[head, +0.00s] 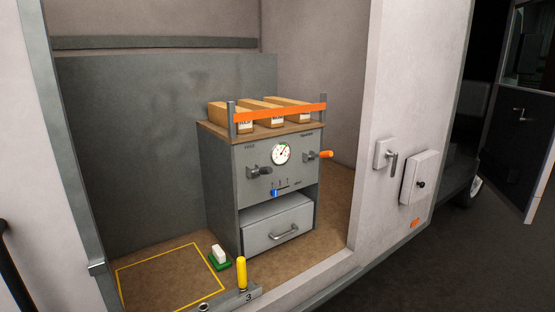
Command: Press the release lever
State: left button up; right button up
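Several levers and handles are in the head view, and I cannot tell which is the release lever. A yellow upright handle (241,272) stands on a grey metal plate (218,303) at the bottom, near the floor's front edge. An orange-tipped lever (320,154) sticks out to the right from the grey cabinet's front. A grey lever (392,162) hangs on a plate on the outer wall at the right. A dark knob or handle (260,171) sits left on the cabinet front. Neither of my grippers is in view.
The grey cabinet (217,185) carries a gauge (281,153), a blue slider (275,193) and a drawer (277,228). Boxes (264,112) stand on top behind an orange bar (285,114). A white block on a green base (219,256) sits beside the yellow-outlined floor area (170,280).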

aim_at(267, 170)
jog(key=i+u, duration=0.35)
jog(key=i+l+u, duration=0.15)
jog(key=i+u, duration=0.2)
jog(key=i, duration=0.2)
jog(key=i+l+u, duration=0.3)
jog(key=i, duration=0.15)
jog(key=i+j, duration=0.05)
